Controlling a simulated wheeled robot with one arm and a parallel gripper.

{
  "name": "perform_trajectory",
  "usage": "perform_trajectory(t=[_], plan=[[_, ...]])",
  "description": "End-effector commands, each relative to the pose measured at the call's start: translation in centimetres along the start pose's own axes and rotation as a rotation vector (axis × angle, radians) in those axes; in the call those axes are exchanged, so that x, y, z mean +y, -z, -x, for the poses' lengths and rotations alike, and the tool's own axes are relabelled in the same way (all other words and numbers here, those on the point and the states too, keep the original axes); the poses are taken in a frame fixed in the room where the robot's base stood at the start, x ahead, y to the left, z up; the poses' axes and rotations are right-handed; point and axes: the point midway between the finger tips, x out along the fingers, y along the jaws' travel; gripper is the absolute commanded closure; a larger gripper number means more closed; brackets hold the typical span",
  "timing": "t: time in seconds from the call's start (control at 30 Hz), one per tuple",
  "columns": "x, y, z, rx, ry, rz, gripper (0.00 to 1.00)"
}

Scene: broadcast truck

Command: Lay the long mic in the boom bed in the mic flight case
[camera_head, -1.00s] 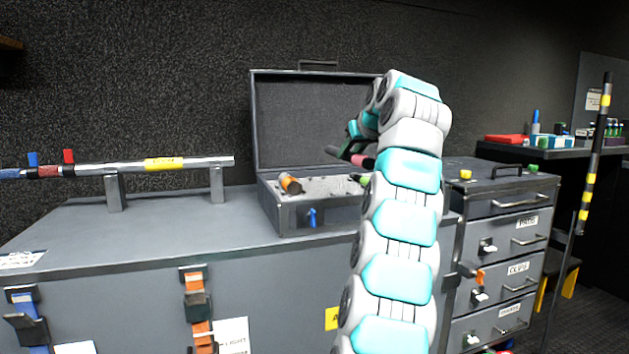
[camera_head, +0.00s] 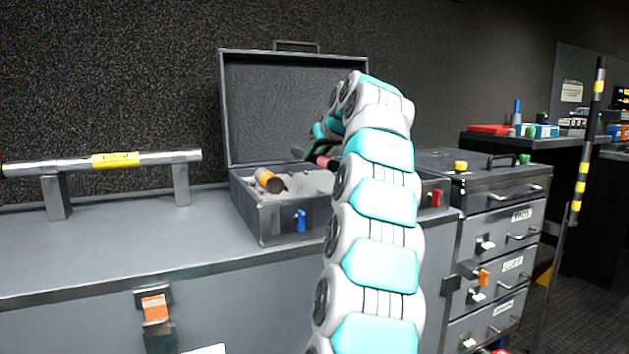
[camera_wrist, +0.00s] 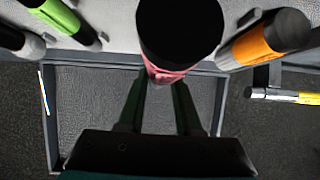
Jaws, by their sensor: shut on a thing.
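My gripper (camera_wrist: 160,88) is shut on a dark mic with a pink band (camera_wrist: 180,32), its broad black end towards the wrist camera. In the head view, the pink band (camera_head: 325,163) shows beside my arm, above the open mic flight case (camera_head: 277,222). An orange-banded mic (camera_wrist: 262,40) sits in the case's pale foam to the right of the held mic in the wrist view. A green-banded mic (camera_wrist: 62,18) sits to the left. My arm hides the case's right part in the head view. I cannot make out the boom bed.
The case's raised lid (camera_head: 290,105) stands behind it. A silver bar with a yellow label (camera_head: 115,160) rests on posts at left. A drawer cabinet (camera_head: 500,210) stands at right. The bench top (camera_head: 130,240) between bar and case is clear.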

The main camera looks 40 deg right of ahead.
Motion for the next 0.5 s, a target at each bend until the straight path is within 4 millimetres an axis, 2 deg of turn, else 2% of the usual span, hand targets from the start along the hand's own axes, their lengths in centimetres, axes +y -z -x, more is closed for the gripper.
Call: perform_trajectory(t=[0.1,0.37,0.5], plan=[[-0.1,-0.9,-0.6,-0.006,0.004,-0.001,1.0],[0.0,-1.2,-0.8,0.001,0.001,0.0,1.0],[-0.1,-2.0,-1.3,-0.005,0.003,0.0,1.0]])
